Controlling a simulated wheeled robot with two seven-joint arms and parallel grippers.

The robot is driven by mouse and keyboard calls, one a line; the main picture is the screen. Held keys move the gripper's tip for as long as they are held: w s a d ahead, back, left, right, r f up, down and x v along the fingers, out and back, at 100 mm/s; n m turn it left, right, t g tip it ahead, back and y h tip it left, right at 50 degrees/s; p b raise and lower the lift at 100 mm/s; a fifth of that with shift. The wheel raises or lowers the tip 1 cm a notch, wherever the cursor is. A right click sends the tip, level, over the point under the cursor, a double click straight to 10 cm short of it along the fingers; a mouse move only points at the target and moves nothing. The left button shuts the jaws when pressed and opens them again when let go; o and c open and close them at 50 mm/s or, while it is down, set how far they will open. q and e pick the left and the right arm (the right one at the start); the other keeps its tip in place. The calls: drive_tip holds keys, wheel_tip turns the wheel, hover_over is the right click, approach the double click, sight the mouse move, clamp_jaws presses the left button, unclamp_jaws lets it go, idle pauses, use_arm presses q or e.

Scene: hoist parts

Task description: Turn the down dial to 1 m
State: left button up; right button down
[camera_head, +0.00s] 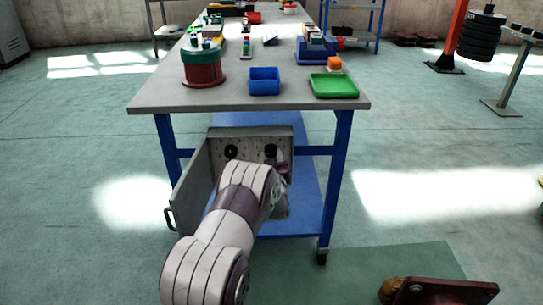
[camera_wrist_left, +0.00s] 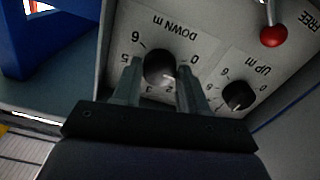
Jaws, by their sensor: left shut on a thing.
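The down dial (camera_wrist_left: 160,66) is a black round knob under the label DOWN m, upside down in the left wrist view. My left gripper (camera_wrist_left: 159,72) is shut on it, one finger on each side. A pale mark on the knob's lower edge points near the 2; its exact setting is hard to read. The up dial (camera_wrist_left: 238,96) sits beside it on the same pale panel, clear of the fingers. In the head view the panel (camera_head: 250,143) stands under the table's front end; my left arm hides much of it and the gripper. My right gripper is not in view.
A red-knobbed lever (camera_wrist_left: 273,36) marked FREE is on the panel. An open door (camera_head: 190,188) with a handle stands left of the box. The table (camera_head: 150,98) above holds a blue bin (camera_head: 264,82) and green tray (camera_head: 334,86). A brown bracket (camera_head: 440,291) lies lower right.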

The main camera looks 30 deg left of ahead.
use_arm(q)
drive_tip(key=shift+a+r+m, duration=0.1)
drive_tip(key=shift+r+m, duration=0.15)
drive_tip(key=shift+m, duration=0.55)
drive_tip(key=o, duration=0.8)
drive_tip(key=shift+c, duration=0.2)
drive_tip(key=o, duration=0.3)
drive_tip(key=shift+w+a, duration=0.1)
drive_tip(key=shift+w+f, duration=0.1)
drive_tip(key=shift+f, duration=0.05)
